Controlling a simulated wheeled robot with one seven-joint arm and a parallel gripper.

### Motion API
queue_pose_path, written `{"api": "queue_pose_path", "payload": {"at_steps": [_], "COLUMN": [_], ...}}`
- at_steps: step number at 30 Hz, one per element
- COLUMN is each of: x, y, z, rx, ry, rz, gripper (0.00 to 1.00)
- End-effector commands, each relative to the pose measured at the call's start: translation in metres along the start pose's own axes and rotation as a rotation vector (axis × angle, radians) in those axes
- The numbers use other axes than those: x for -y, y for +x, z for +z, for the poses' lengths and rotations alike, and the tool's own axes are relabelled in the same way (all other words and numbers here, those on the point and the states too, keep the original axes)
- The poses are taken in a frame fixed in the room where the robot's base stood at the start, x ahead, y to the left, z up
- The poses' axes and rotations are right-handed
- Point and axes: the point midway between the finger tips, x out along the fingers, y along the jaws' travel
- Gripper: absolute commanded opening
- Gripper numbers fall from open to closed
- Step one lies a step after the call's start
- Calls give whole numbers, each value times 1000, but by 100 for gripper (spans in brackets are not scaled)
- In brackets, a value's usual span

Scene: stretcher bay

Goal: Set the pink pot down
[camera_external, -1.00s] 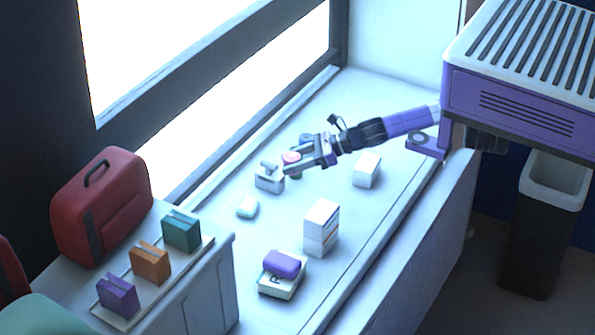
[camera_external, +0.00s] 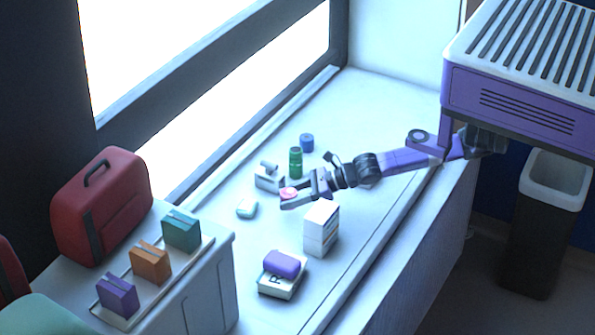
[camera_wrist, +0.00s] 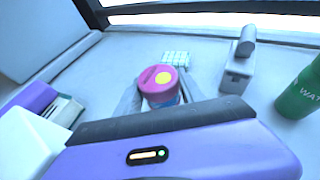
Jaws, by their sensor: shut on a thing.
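The pink pot (camera_wrist: 158,83) has a pink lid with a yellow dot and sits between the two fingers of my gripper (camera_wrist: 157,98) in the wrist view. In the external view the pink pot (camera_external: 288,193) shows at the fingertips of my gripper (camera_external: 296,197), over the white counter (camera_external: 372,232). My gripper is shut on the pot. I cannot tell whether the pot's base touches the counter.
A grey-white device (camera_external: 267,181), a green bottle (camera_external: 296,163) and a blue pot (camera_external: 307,143) stand behind the gripper. A small white pack (camera_external: 247,208) lies to its left.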

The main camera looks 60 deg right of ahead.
Motion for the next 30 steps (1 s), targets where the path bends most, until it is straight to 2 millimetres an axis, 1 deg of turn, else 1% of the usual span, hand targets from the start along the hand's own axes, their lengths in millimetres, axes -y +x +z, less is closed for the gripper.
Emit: {"api": "queue_pose_path", "payload": {"at_steps": [5,9,12,24,25,28,30], "x": [0,0,0,0,0,0,0], "y": [5,13,16,18,18,18,18], "z": [-12,-30,-39,-44,-44,-44,-44], "rx": [0,0,0,0,0,0,0], "ry": [2,4,1,-1,0,0,0], "rz": [0,-1,-1,0,0,0,0], "gripper": [5,5,5,5,48,68,68]}}
